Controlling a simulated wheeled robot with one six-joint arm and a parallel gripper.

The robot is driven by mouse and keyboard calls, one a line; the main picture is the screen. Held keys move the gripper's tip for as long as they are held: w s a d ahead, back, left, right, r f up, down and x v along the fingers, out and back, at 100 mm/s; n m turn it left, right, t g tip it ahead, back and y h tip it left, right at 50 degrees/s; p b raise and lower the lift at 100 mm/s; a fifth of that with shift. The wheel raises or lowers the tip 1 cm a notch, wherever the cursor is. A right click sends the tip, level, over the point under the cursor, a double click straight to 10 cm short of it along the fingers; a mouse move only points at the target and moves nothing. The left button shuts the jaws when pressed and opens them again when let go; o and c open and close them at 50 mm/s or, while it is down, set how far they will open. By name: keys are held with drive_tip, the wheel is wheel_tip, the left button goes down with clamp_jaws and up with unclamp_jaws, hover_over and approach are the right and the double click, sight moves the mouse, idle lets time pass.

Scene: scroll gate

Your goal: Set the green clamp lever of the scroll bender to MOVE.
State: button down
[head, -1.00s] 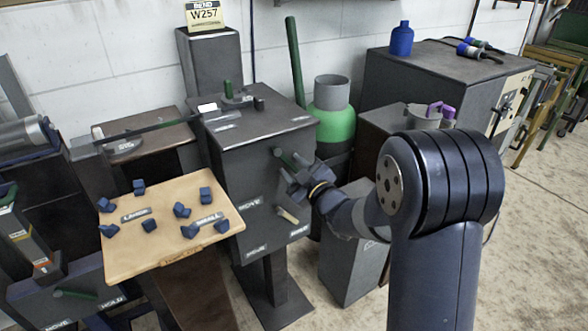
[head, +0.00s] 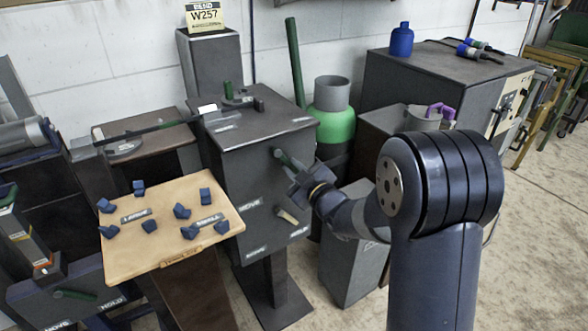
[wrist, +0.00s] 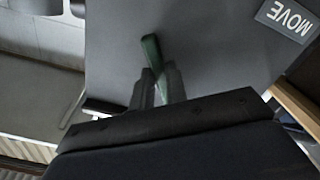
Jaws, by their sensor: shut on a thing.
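The green clamp lever (head: 287,158) sticks out from the front of the dark grey bender cabinet (head: 240,165) in the head view. My gripper (head: 303,180) is at its outer end, partly covering it. In the wrist view the green lever (wrist: 151,50) runs down between the two fingers of my gripper (wrist: 158,88), which are shut on it. The lever's lower part is hidden by the fingers. The MOVE label (wrist: 289,18) shows upside down at the upper right of the wrist view, apart from the lever.
A tan-handled part (head: 287,215) sits lower on the cabinet front. A wooden board (head: 165,235) with several blue blocks stands to the left. Another green lever (head: 75,294) is on a panel at lower left. A grey bin (head: 350,265) stands right of the cabinet.

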sight(260, 170)
drive_tip(key=shift+a+f, duration=0.15)
drive_tip(key=m, duration=0.1)
drive_tip(key=a+m, duration=0.1)
drive_tip(key=s+f+m+b, duration=0.1)
drive_tip(key=m, duration=0.1)
drive_tip(key=shift+s+a, duration=0.1)
drive_tip(key=shift+a, duration=0.15)
drive_tip(key=m, duration=0.1)
drive_tip(key=a+m, duration=0.1)
drive_tip(key=shift+s+a+m, duration=0.15)
drive_tip(key=shift+s+m, duration=0.15)
drive_tip(key=shift+s, duration=0.1)
drive_tip(key=m, duration=0.1)
drive_tip(key=s+a+m, duration=0.1)
drive_tip(key=m, duration=0.1)
drive_tip(key=shift+s+a+r+m, duration=0.1)
drive_tip(key=shift+a+r+m, duration=0.05)
drive_tip(key=shift+a+m, duration=0.15)
drive_tip(key=shift+s+a+r+m, duration=0.25)
drive_tip(key=shift+a+m, duration=0.15)
drive_tip(key=shift+m, duration=0.55)
drive_tip(key=shift+s+a+r+m, duration=0.25)
drive_tip(key=shift+a+m, duration=0.15)
drive_tip(key=shift+m, duration=0.55)
drive_tip(key=c, duration=1.4)
unclamp_jaws()
